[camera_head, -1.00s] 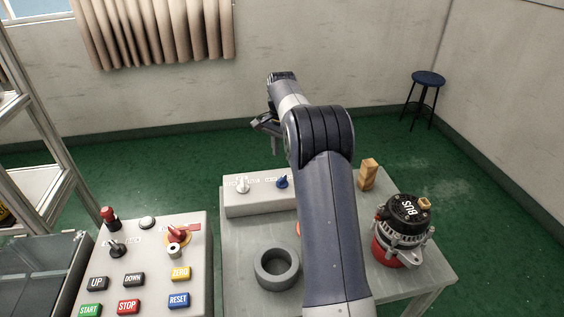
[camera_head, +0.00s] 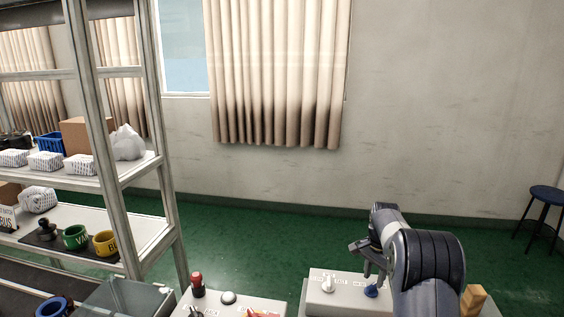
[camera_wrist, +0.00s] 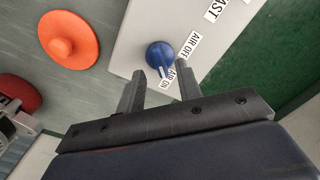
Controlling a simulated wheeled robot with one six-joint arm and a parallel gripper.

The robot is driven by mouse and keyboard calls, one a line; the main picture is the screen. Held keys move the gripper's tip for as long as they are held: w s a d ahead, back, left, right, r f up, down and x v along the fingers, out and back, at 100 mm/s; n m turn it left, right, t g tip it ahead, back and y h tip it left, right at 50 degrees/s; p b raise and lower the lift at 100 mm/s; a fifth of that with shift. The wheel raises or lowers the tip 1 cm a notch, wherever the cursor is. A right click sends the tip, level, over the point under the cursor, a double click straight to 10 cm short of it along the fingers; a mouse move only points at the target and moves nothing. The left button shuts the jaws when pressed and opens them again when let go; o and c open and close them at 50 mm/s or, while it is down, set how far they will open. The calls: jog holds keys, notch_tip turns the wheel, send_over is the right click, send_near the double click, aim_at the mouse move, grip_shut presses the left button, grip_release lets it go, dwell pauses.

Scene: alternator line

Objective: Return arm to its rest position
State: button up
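My arm reaches forward over the bench at the lower right of the head view. My gripper (camera_head: 368,257) hangs just above a grey control box (camera_head: 320,297). I cannot tell whether the fingers touch the blue knob.
An orange round part (camera_wrist: 68,38) lies on the bench. A wooden block (camera_head: 473,299) stands right of my arm. A button panel (camera_head: 250,304) is at lower centre. A shelf rack (camera_head: 150,229) with cups and baskets stands left. A stool (camera_head: 545,194) stands far right.

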notch_tip(320, 180, down, 3)
jog(key=shift+r, duration=0.1)
dwell(0.4)
